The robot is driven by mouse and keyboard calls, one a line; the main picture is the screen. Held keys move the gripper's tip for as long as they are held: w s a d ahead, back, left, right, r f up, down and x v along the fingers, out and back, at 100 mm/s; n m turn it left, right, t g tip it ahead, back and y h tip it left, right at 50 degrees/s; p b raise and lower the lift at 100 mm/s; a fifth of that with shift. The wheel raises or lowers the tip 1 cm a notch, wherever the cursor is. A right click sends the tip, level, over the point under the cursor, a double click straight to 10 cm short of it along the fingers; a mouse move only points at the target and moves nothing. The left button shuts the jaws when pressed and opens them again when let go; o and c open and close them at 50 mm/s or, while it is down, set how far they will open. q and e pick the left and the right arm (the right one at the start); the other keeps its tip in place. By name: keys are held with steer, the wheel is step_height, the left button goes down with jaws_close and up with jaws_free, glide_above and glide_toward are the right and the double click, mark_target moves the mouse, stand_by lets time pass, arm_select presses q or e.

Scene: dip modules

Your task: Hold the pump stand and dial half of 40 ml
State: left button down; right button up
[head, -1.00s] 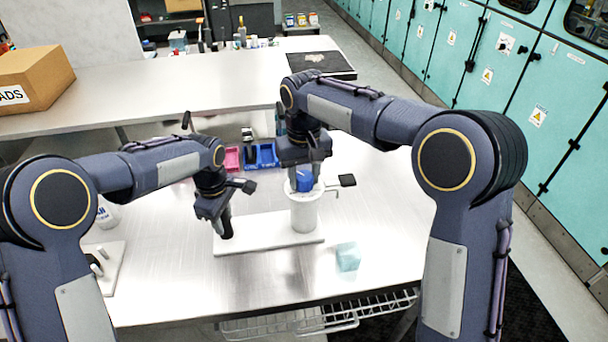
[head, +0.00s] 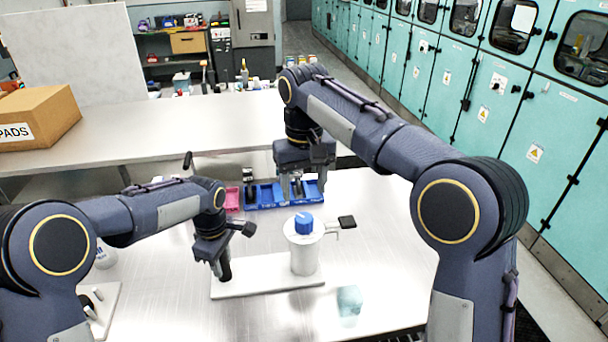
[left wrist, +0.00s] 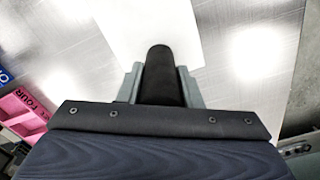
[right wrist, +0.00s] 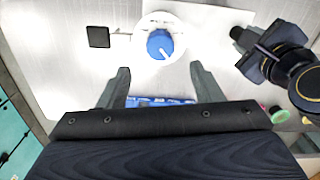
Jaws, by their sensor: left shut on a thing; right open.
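The pump stand is a white base plate (head: 245,282) with a white cylinder (head: 305,255) at its right end and a black post (head: 224,265) at its left end. A blue dial (head: 304,223) with a white pointer tops the cylinder; it also shows in the right wrist view (right wrist: 160,44). A side arm with a black square pad (head: 347,222) extends right. My left gripper (head: 222,262) is shut on the black post, also seen in the left wrist view (left wrist: 160,75). My right gripper (head: 298,190) is open and empty, above and behind the dial, apart from it.
Blue bins (head: 265,196) and a pink bin (head: 232,199) stand behind the pump. A pale translucent cube (head: 349,301) lies at its front right. A white board (head: 100,305) is at left. A cardboard box (head: 40,118) sits on the rear bench. The table right of the pump is clear.

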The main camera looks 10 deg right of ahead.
step_height(320, 180, up, 3)
steer(key=shift+f, duration=0.1)
stand_by(0.3)
arm_select(q)
steer(key=c, duration=0.9)
jaws_free()
steer(key=shift+c, duration=0.2)
steer(key=shift+r, duration=0.15)
steer(key=shift+r+p, duration=2.6)
steer(key=shift+r, duration=1.05)
arm_select(e)
step_height(320, 180, up, 5)
steer(key=shift+r, duration=0.1)
